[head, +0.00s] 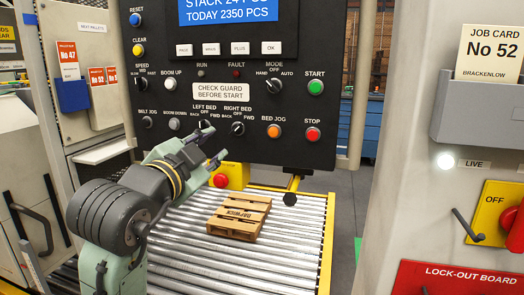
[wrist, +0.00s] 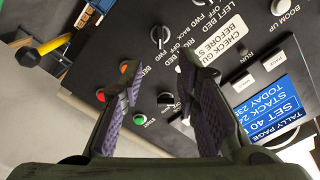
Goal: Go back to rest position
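My gripper (head: 215,152) is in front of the lower part of the black control panel (head: 260,148) in the head view, above the roller bed. In the wrist view my gripper (wrist: 160,75) has its two fingers spread apart with nothing between them. The panel's knobs and buttons show beyond the fingertips, including the green START button (wrist: 139,118). I cannot tell the exact gap between fingertips and panel. No rest position is marked in either view.
A small wooden pallet (head: 239,215) lies on the metal rollers (head: 285,250) below my gripper. A red button on a yellow box (head: 232,175) is close to my fingertips. At the right are a grey cabinet (head: 405,130), a yellow OFF switch (head: 490,215) and a red lock-out board (head: 460,280).

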